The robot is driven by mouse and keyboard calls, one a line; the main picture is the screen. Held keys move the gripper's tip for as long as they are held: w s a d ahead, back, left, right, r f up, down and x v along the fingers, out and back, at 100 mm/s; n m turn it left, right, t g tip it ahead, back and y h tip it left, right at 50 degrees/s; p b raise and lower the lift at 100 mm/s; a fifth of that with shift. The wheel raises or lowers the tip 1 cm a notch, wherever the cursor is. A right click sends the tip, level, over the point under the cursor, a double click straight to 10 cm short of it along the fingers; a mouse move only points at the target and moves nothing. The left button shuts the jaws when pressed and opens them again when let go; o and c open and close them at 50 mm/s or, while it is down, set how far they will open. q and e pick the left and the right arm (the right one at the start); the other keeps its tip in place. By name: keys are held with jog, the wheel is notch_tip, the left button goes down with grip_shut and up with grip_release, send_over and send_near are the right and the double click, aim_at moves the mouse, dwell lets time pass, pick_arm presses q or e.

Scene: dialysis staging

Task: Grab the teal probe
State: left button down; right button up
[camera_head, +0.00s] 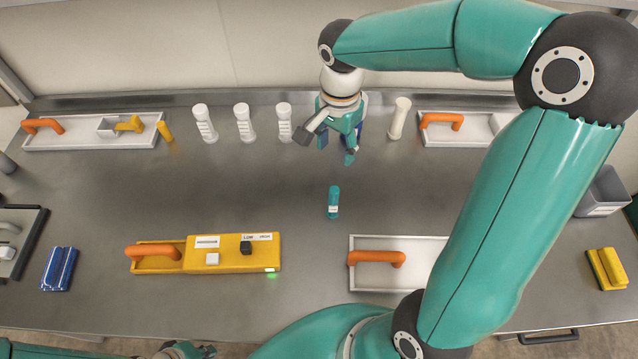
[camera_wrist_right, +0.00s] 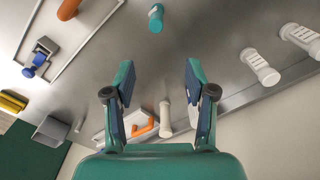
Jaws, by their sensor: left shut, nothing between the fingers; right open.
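The teal probe (camera_head: 333,202), a short teal cylinder with a white label band, is on the grey bench near its middle. It also shows at the top of the right wrist view (camera_wrist_right: 156,18). My right gripper (camera_head: 337,149) is behind the probe in the head view, apart from it. In the right wrist view its two fingers (camera_wrist_right: 159,82) are spread with nothing between them. My left gripper (camera_head: 184,350) is at the bottom edge of the head view, only partly in frame, shut and far from the probe.
Several white cylinders (camera_head: 244,123) stand along the back, one (camera_head: 399,118) right of my right gripper. A yellow tray (camera_head: 160,262) and a white tray (camera_head: 362,284), both with orange handles, lie in front. My right arm hides the bench's right part. Bench around the probe is clear.

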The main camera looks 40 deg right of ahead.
jog(key=b, duration=0.3)
send_near(335, 189)
jog(key=f, duration=0.5)
jog(key=shift+w+d+f, duration=0.15)
jog(key=shift+w+f, duration=0.05)
jog(key=shift+f, duration=0.15)
jog(key=shift+s+f, duration=0.2)
jog(key=shift+f, duration=0.15)
jog(key=shift+w+f+b, duration=0.1)
jog(key=shift+f+b, duration=0.4)
jog(key=shift+f, duration=0.05)
notch_tip(335, 189, down, 3)
jog(key=shift+f+b, duration=0.25)
jog(key=shift+b, duration=0.65)
jog(key=shift+f, duration=0.4)
pick_arm(q)
jog(key=f, duration=0.5)
jog(key=shift+s+a+f, duration=0.25)
jog(key=shift+s+f, duration=0.05)
jog(key=shift+s, duration=0.05)
pick_arm(e)
jog(key=shift+r, duration=0.1)
jog(key=shift+c, duration=0.2)
